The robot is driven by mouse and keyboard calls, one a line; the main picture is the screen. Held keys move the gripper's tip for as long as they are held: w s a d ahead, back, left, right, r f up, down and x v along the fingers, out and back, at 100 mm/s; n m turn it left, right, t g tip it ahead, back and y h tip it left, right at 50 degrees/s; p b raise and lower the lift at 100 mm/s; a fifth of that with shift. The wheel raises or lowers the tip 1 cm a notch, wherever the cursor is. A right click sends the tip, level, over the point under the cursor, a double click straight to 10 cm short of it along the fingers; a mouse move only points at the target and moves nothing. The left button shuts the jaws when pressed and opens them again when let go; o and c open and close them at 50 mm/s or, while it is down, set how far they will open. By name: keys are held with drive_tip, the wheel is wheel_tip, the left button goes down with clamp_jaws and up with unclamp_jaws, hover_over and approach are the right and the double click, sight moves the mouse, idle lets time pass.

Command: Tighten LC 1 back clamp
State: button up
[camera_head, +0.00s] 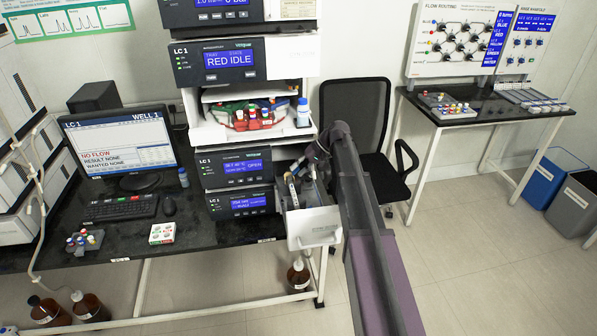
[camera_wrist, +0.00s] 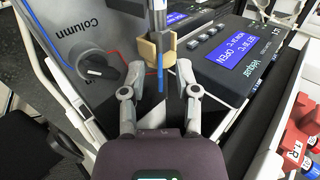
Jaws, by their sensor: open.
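The LC 1 column drawer (camera_head: 314,228) stands pulled out from the lower right of the stack. Its module display (camera_head: 243,166) reads OPEN, and the same display shows in the wrist view (camera_wrist: 227,58). In the wrist view a tan clamp-like block (camera_wrist: 146,54) stands upright with a thin blue rod (camera_wrist: 160,77) in front of it. I cannot tell which is the back clamp. My gripper (camera_wrist: 158,73) is open, its fingers on either side of the rod and just short of the block. I cannot tell whether they touch.
The drawer's surface marked Column (camera_wrist: 92,22) carries a dark round part (camera_wrist: 92,64) and a red tube. A black chair (camera_head: 358,115) is behind my arm. The monitor (camera_head: 118,143) reads NO FLOW.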

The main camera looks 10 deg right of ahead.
clamp_jaws()
